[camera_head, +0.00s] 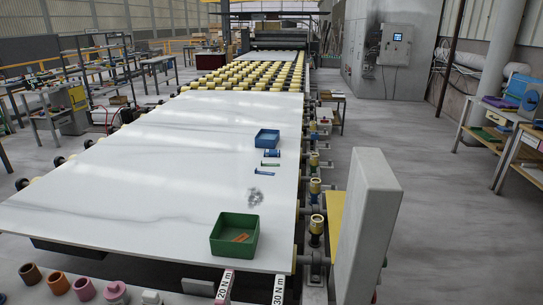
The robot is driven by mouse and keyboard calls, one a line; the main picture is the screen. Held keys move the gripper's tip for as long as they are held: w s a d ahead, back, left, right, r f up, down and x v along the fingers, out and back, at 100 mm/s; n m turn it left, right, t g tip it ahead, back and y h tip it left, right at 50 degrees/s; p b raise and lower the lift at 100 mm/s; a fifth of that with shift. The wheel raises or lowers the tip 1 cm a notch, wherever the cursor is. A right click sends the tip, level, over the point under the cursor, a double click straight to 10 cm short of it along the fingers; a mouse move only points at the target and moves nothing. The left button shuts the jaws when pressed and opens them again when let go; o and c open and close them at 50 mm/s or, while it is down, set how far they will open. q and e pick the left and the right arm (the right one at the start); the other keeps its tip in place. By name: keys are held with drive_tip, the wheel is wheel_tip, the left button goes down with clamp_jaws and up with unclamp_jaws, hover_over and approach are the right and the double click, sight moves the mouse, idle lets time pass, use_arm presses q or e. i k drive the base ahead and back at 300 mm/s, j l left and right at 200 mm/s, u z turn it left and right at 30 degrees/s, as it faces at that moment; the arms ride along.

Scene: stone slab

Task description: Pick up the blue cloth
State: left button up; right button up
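I cannot make out a blue cloth for certain. On the white stone slab (150,150) two small blue items lie near the right edge: one (271,153) just in front of a blue bin (267,138), the other (264,171) a little nearer to me. They are too small to tell whether either is cloth. Neither of my grippers is in view.
A green bin (234,235) with orange-brown items stands at the slab's near right. A grey patch (255,197) marks the slab behind it. Several coloured round parts (84,289) and two labelled tools (224,287) lie in front. A grey upright panel (366,225) stands right of the slab.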

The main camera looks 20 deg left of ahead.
sight(267, 153)
drive_tip(key=l+z, duration=0.15)
drive_tip(key=l, duration=0.15)
drive_tip(key=i+l+z, duration=0.15)
drive_tip(key=i+l, duration=0.15)
drive_tip(key=l, duration=0.25)
drive_tip(key=i+l+z, duration=0.15)
drive_tip(key=l, duration=0.2)
drive_tip(key=i+l, duration=0.15)
drive_tip(key=l, duration=0.25)
drive_tip(key=i+l, duration=0.25)
drive_tip(key=i, duration=0.15)
drive_tip(key=i+l+z, duration=0.1)
drive_tip(key=i+l, duration=0.15)
drive_tip(key=i, duration=0.15)
drive_tip(key=i+l, duration=0.2)
drive_tip(key=i, duration=0.25)
drive_tip(key=i+u, duration=0.4)
drive_tip(key=i, duration=0.3)
drive_tip(key=i+l+u, duration=0.1)
drive_tip(key=i+u, duration=0.3)
drive_tip(key=i, duration=0.3)
drive_tip(key=i+l+u, duration=0.1)
drive_tip(key=i+u, duration=0.15)
drive_tip(key=i, duration=1.35)
drive_tip(key=i+u, duration=0.25)
drive_tip(key=i, duration=0.25)
drive_tip(key=i+u, duration=0.25)
drive_tip(key=i, duration=0.2)
drive_tip(key=i+l+u, duration=0.25)
drive_tip(key=i, duration=0.2)
